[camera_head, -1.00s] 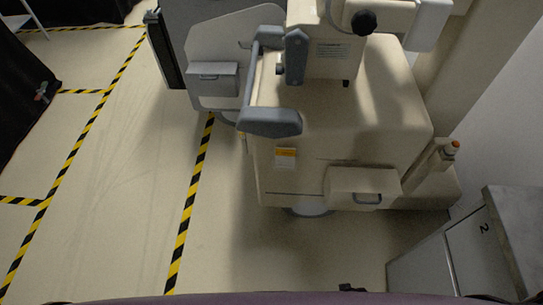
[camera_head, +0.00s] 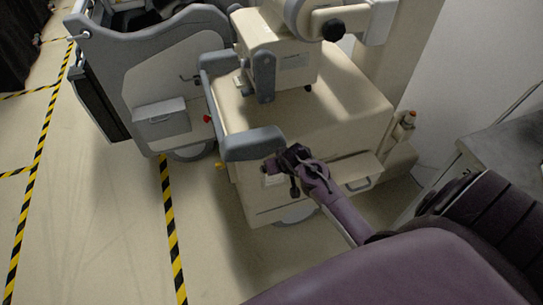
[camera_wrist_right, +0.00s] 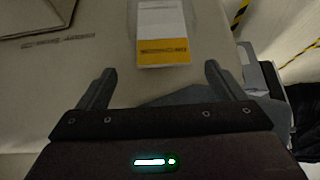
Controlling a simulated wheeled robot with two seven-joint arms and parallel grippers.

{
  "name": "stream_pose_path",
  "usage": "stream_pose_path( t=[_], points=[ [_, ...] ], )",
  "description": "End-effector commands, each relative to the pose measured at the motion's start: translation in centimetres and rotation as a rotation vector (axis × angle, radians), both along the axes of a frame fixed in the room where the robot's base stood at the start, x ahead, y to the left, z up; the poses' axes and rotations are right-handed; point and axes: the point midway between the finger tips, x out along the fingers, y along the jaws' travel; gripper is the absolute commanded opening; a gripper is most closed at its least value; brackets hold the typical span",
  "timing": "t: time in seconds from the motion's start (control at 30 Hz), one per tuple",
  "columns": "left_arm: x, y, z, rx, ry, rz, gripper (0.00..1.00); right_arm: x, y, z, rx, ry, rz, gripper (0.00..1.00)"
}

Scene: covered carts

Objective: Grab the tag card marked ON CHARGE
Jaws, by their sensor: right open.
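A white tag card with a yellow-orange band hangs on the front face of the beige cart (camera_head: 330,105). In the right wrist view the card (camera_wrist_right: 162,22) is upper centre, its band (camera_wrist_right: 163,51) nearest me; the print is too blurred to read. My right gripper (camera_wrist_right: 158,82) is open and empty, its two fingers spread to either side of the card's line, with the card beyond the fingertips. In the head view the right gripper (camera_head: 277,166) is at the cart front and partly hides the card (camera_head: 273,181). My left gripper is not in view.
The cart's grey handle (camera_head: 252,144) is just above the right gripper. A grey-topped cabinet (camera_head: 505,150) stands at the right. Floor with striped tape (camera_head: 170,220) is open at the left.

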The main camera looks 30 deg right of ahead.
Motion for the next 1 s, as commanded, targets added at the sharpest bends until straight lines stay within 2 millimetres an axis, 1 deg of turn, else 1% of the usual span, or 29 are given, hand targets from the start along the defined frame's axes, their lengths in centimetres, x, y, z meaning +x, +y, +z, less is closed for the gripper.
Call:
stream_pose_path(
  t=[0.13,0.3,0.43,0.6,0.63,1.0],
  points=[
    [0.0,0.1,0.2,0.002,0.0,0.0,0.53,1.1,-0.1,-1.8,-0.001,0.002,0.002,0.89],
    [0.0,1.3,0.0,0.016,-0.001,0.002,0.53,2.1,-0.3,-3.6,0.0,0.0,0.002,0.89],
    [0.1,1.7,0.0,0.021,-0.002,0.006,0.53,2.3,-0.4,-4.0,-0.001,0.001,0.002,0.89],
    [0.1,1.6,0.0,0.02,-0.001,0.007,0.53,2.4,-0.4,-4.0,-0.001,0.001,0.002,0.89],
    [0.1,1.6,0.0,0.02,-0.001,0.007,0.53,2.3,-0.4,-4.0,-0.001,0.001,0.002,0.88],
    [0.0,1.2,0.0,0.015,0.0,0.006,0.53,2.3,-0.4,-4.0,-0.001,0.001,0.002,0.4]
  ],
)
